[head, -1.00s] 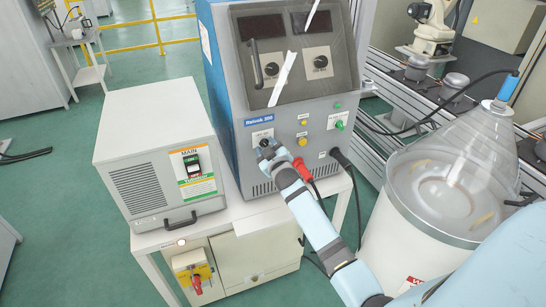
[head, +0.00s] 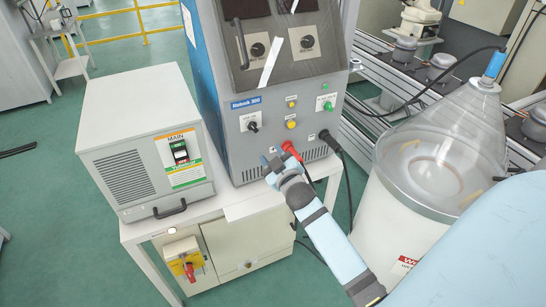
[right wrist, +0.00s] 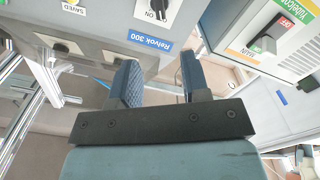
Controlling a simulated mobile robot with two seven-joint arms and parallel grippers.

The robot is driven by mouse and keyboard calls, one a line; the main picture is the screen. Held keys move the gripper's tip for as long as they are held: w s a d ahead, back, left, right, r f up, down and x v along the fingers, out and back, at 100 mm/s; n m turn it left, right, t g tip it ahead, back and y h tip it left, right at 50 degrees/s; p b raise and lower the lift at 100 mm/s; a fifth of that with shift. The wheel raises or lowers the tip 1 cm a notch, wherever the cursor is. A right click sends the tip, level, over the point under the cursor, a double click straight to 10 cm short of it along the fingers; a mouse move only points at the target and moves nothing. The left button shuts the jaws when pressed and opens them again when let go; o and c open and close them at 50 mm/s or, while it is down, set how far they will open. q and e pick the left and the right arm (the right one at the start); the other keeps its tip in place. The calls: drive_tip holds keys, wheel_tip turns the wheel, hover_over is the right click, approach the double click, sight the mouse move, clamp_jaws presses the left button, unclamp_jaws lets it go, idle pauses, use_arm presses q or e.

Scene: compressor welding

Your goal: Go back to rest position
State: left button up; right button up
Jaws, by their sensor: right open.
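My right gripper (head: 272,164) is in front of the lower panel of the blue and grey welding machine (head: 215,85), below its black rotary switch (head: 252,126). It is apart from the switch. In the right wrist view, the two fingers of the right gripper (right wrist: 158,82) stand apart with nothing between them. The machine's ON label and switch (right wrist: 155,8) show upside down beyond the fingers. My left gripper is not in view.
A white power box (head: 150,140) with a MAIN switch stands left of the machine on a white table (head: 140,232). Red and black cables (head: 340,150) hang from the panel. A white drum with a clear cone (head: 430,190) is at right. Green floor (head: 60,220) is open at left.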

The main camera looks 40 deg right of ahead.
idle(0.5)
drive_tip(key=s+a+f+g+y+p, duration=0.1)
drive_tip(key=s+a+f+g+y, duration=0.2)
drive_tip(key=s+a+f, duration=0.5)
drive_tip(key=s+a+f+g+y+p, duration=0.1)
drive_tip(key=s+a+f+g+y, duration=0.2)
drive_tip(key=s+a+f, duration=0.5)
drive_tip(key=s+a+y, duration=0.1)
drive_tip(key=s+a, duration=0.3)
drive_tip(key=s, duration=0.4)
drive_tip(key=shift+f+g, duration=0.3)
drive_tip(key=shift+f, duration=0.05)
drive_tip(key=shift+d, duration=0.15)
